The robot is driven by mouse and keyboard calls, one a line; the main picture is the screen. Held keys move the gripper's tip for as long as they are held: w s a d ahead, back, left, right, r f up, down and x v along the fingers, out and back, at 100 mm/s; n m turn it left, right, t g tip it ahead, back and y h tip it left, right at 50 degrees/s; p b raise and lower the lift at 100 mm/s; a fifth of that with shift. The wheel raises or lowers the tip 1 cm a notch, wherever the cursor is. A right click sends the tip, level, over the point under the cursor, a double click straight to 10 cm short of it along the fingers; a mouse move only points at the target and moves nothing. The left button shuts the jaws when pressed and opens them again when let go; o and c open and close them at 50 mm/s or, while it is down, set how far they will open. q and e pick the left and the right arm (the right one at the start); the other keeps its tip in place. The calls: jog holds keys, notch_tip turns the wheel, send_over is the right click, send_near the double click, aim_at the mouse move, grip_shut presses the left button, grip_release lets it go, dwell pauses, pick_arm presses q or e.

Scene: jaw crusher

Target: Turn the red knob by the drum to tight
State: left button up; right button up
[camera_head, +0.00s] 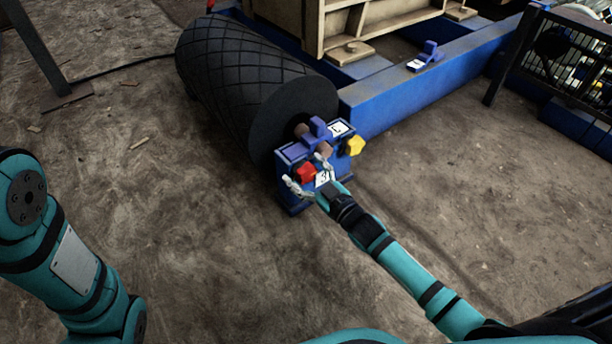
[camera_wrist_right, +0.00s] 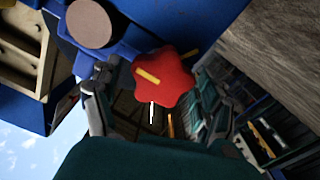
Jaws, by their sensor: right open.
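The red lobed knob (camera_head: 305,173) is on the front of a blue bracket (camera_head: 292,200) at the end of the black drum (camera_head: 235,75). My right gripper (camera_head: 306,174) is open, with one finger on each side of the knob. In the right wrist view the knob (camera_wrist_right: 165,84) sits between the spread fingers (camera_wrist_right: 155,88); I cannot tell whether they touch it. A yellow stripe (camera_wrist_right: 146,76) marks the knob's face, left of its middle. A separate yellow mark (camera_wrist_right: 190,54) shows beyond the knob's upper right edge. My left gripper is out of view.
A yellow knob (camera_head: 354,145) is on the bracket's right side, close to my right gripper. White labels (camera_head: 339,129) are on the bracket. A blue beam (camera_head: 425,80) runs behind it, and a dark mesh fence (camera_head: 560,50) stands at the right. The front ground is clear.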

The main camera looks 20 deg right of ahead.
jog(key=c, duration=1.2)
